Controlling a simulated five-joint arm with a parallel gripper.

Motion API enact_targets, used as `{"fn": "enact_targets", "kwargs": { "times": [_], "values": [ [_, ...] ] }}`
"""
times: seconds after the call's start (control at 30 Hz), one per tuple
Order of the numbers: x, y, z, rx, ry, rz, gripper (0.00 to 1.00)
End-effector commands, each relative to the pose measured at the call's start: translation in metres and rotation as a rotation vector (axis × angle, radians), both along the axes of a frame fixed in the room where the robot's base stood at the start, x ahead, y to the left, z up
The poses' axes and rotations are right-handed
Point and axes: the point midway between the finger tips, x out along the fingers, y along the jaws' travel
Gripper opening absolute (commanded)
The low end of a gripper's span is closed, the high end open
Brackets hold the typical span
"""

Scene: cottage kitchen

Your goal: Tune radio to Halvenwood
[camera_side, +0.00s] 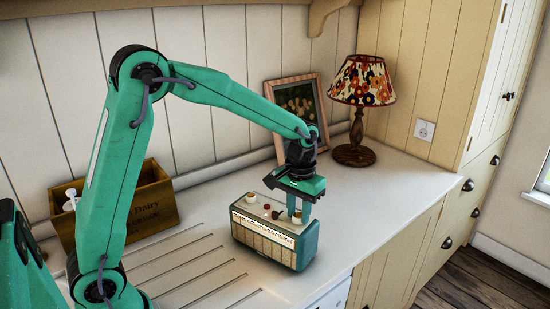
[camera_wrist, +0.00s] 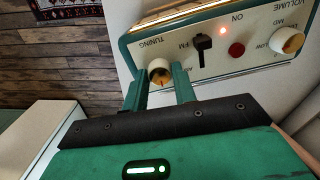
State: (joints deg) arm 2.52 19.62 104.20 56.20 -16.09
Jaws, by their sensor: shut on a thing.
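The radio (camera_side: 270,232) is a teal and cream box standing upright on the white counter, with its dial scale on the front. Its top panel (camera_wrist: 218,58) shows in the wrist view. The cream tuning knob (camera_wrist: 159,72) is marked TUNING, and my gripper (camera_wrist: 162,84) is shut on it, one finger on each side. My gripper (camera_side: 298,207) reaches down onto the right end of the radio's top in the side view. The station names and pointer on the scale are too small to read.
On the panel are a black switch (camera_wrist: 201,50), a red button (camera_wrist: 236,49), a lit red lamp (camera_wrist: 222,30) and the volume knob (camera_wrist: 287,41). A wooden crate (camera_side: 150,205), picture frame (camera_side: 298,105) and lamp (camera_side: 361,90) stand behind. The counter's front edge is close to the radio.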

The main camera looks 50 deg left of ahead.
Motion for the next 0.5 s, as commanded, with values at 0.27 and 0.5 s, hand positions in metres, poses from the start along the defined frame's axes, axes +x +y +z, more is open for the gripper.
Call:
{"fn": "enact_targets", "kwargs": {
  "times": [0.27, 0.5],
  "values": [
    [0.0002, 0.0, 0.0009, 0.0, -0.001, -0.166, 0.04],
    [0.0004, 0.0001, 0.0011, 0.0, -0.002, -0.379, 0.04]
  ]
}}
